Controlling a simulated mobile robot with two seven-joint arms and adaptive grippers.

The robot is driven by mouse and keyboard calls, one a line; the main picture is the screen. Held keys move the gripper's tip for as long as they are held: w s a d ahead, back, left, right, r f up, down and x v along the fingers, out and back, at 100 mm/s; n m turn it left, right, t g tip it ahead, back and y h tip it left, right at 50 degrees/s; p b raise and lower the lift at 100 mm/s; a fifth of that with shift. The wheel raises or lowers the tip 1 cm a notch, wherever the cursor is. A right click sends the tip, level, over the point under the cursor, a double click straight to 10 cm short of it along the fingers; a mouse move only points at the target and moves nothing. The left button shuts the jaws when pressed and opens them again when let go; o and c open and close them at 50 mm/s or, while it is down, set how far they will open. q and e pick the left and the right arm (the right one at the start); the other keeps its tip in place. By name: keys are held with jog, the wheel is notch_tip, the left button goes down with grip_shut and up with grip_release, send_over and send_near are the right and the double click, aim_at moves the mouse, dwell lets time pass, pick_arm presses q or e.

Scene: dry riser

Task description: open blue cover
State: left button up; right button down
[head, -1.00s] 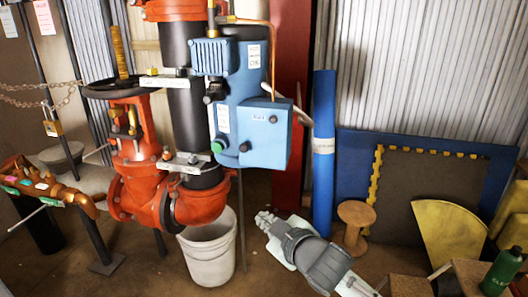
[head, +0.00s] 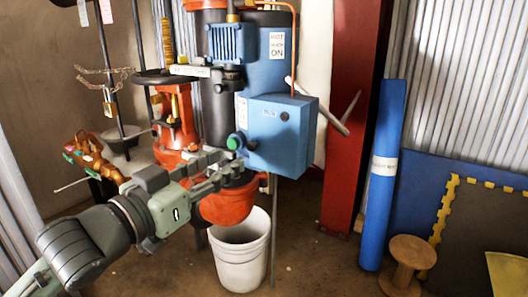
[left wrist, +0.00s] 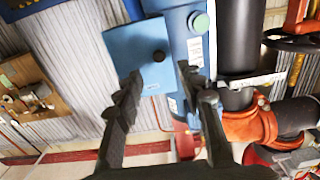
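The blue cover (head: 278,132) is the front of a blue box on the blue pump unit (head: 262,68), beside dark and red pipework. It looks shut, with a small dark round knob or lock on its face. In the left wrist view the blue cover (left wrist: 138,50) shows ahead of the fingers. My left gripper (head: 228,165) comes in from the left, its fingertips near the box's lower left edge. In the left wrist view the left gripper (left wrist: 158,78) is open, with nothing seen between its fingers. I cannot tell whether it touches the box. My right gripper is not in view.
A green button (head: 235,141) sits left of the box. A white bucket (head: 241,262) stands below. A grey lever (head: 335,120) sticks out to the right, before a red post (head: 352,110). A blue roll (head: 384,190) and a wooden spool (head: 404,265) stand right.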

aim_at(250, 146)
pick_arm(q)
jog(key=x, duration=0.7)
jog(key=shift+w+d, duration=0.25)
jog(key=shift+d, duration=0.05)
grip_shut()
